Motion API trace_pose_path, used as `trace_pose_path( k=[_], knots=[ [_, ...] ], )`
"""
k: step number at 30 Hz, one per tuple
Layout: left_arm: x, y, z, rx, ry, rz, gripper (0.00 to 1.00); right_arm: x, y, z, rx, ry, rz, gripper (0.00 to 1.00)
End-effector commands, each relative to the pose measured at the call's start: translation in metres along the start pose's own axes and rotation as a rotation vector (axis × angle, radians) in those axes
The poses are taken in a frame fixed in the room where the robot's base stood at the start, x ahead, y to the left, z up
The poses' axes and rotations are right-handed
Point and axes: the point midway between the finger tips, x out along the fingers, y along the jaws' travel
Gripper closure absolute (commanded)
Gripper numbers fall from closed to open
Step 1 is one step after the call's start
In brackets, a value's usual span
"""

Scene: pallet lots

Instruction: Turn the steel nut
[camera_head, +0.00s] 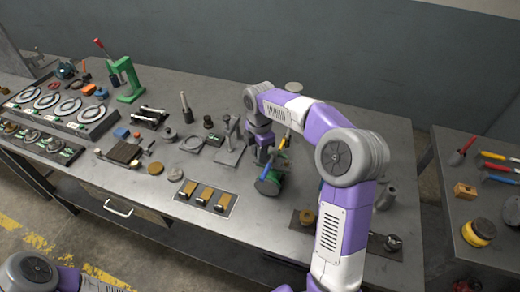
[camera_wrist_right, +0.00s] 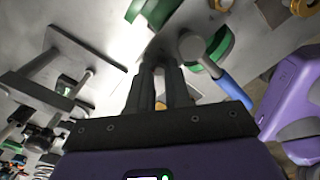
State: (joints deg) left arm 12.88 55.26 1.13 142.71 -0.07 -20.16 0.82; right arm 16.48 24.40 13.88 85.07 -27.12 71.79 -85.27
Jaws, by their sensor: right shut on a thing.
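My right gripper (camera_head: 262,158) points down over the bench, just behind a green round-based fixture (camera_head: 268,185). In the right wrist view its two dark fingers (camera_wrist_right: 162,68) are closed close together on a small thing, which I take to be the steel nut. The fingers hide nearly all of it, so its shape and turn cannot be made out. A grey-headed tool with a blue handle (camera_wrist_right: 234,90) lies right beside the fingertips, by green parts (camera_wrist_right: 215,45). My left arm shows only at the lower left; its gripper is out of view.
A grey stand (camera_head: 230,155) is close to the left of my right gripper. A plate with several brass blocks (camera_head: 206,197) lies at the bench front. A green press (camera_head: 128,85) and a tray of rings (camera_head: 95,122) stand further left. A second table (camera_head: 475,180) is at right.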

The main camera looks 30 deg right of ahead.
Motion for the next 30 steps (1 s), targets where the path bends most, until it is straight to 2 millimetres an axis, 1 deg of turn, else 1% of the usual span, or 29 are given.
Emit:
trace_pose_path(
  k=[1, 3, 15, 24, 30],
  knots=[
    [-0.006, 0.002, 0.000, 0.000, 0.000, 0.000, 0.57, -0.003, 0.000, 0.000, 0.034, -0.002, -0.002, 1.00],
    [-0.012, 0.004, 0.001, 0.000, 0.000, 0.000, 0.57, -0.003, 0.000, 0.000, 0.089, -0.002, -0.003, 1.00],
    [-0.038, 0.014, 0.002, 0.000, 0.000, 0.000, 0.57, -0.003, 0.002, 0.001, 0.465, -0.003, -0.002, 1.00],
    [-0.050, 0.019, 0.002, 0.000, 0.000, 0.000, 0.57, -0.002, 0.003, 0.002, 0.712, -0.003, 0.000, 1.00],
    [-0.055, 0.021, 0.002, 0.000, 0.000, 0.000, 0.57, -0.001, 0.003, 0.002, 0.829, -0.002, -0.001, 1.00]
  ],
)
